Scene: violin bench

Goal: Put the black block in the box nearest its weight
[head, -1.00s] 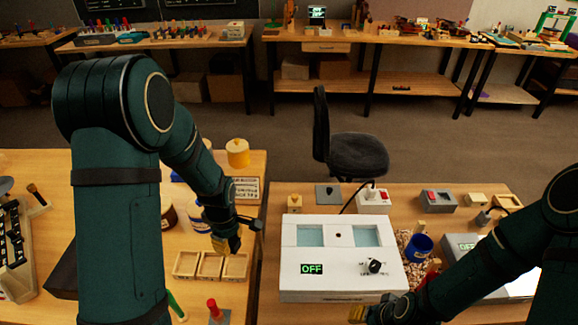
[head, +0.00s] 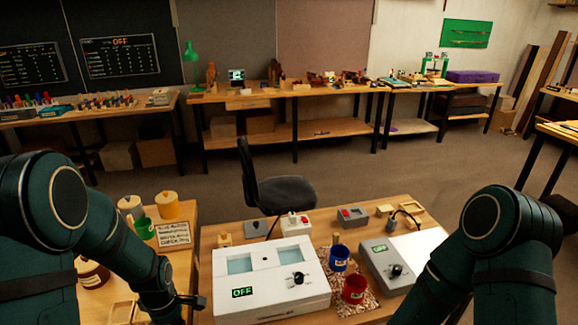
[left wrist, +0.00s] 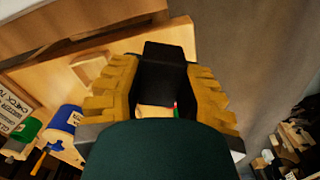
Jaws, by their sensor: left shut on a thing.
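In the left wrist view my left gripper (left wrist: 160,85) has its yellow ridged fingers shut on the black block (left wrist: 168,62), which sticks out beyond the fingertips. In the head view my left arm reaches to the bottom edge, with the dark gripper body (head: 186,302) beside the gap between the two tables. The block cannot be made out there. Part of the wooden boxes (head: 121,312) shows at the bottom left, mostly cut off and covered by my arm. No weight labels are readable on them. My right arm runs out of the bottom edge, its gripper out of view.
A white device reading OFF (head: 270,280) stands on the right table, with blue (head: 340,257) and red (head: 354,288) cups beside it. A grey device (head: 388,262) is further right. A green cup (head: 145,228) and sign (head: 173,236) are on the left table. A chair (head: 280,190) stands behind.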

